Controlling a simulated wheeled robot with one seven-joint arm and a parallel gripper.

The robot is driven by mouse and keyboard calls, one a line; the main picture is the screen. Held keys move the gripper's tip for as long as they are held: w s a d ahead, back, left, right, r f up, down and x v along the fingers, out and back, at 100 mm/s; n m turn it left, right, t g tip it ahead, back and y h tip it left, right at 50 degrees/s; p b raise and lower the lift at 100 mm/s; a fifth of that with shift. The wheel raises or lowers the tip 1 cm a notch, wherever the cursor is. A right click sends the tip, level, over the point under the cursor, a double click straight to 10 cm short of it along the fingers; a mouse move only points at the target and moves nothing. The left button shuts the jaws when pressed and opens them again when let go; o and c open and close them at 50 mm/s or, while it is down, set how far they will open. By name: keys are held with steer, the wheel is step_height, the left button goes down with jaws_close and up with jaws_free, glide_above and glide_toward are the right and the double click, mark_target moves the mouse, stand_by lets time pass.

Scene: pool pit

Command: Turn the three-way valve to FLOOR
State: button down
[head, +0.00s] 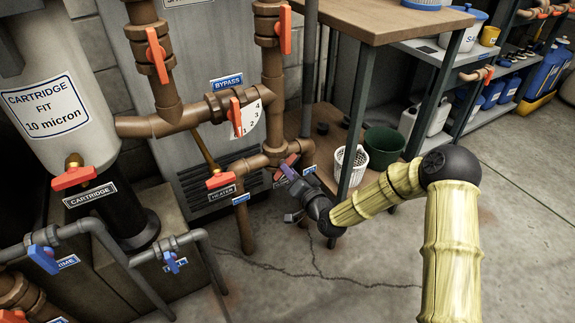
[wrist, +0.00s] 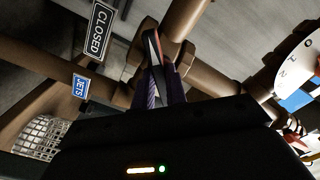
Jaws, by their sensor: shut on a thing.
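The three-way valve (head: 276,152) sits on the brown pipes left of the wooden bench. Part of its red handle (head: 291,159) shows just above my gripper (head: 286,174). In the wrist view, my purple fingers (wrist: 163,88) are closed around the handle, whose red edge (wrist: 157,46) shows between them. The valve body is partly behind the fingers there. A blue JETS label (wrist: 80,87) and a dark CLOSED tag (wrist: 101,31) hang close by in the wrist view. I cannot read a FLOOR label in either view, so the handle's exact pointing is unclear.
Red-handled valves stand close around: the bypass valve (head: 236,114) above left and the heater valve (head: 220,180) left. A white basket (head: 350,165) and a green bucket (head: 383,146) sit under the bench (head: 400,22). The floor to the right (head: 520,200) is clear.

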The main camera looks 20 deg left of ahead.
steer(key=m+p, duration=0.2)
steer(key=m, duration=0.7)
steer(key=c, duration=1.3)
jaws_free()
steer(key=shift+p+v, duration=0.9)
steer(key=shift+v, duration=2.65)
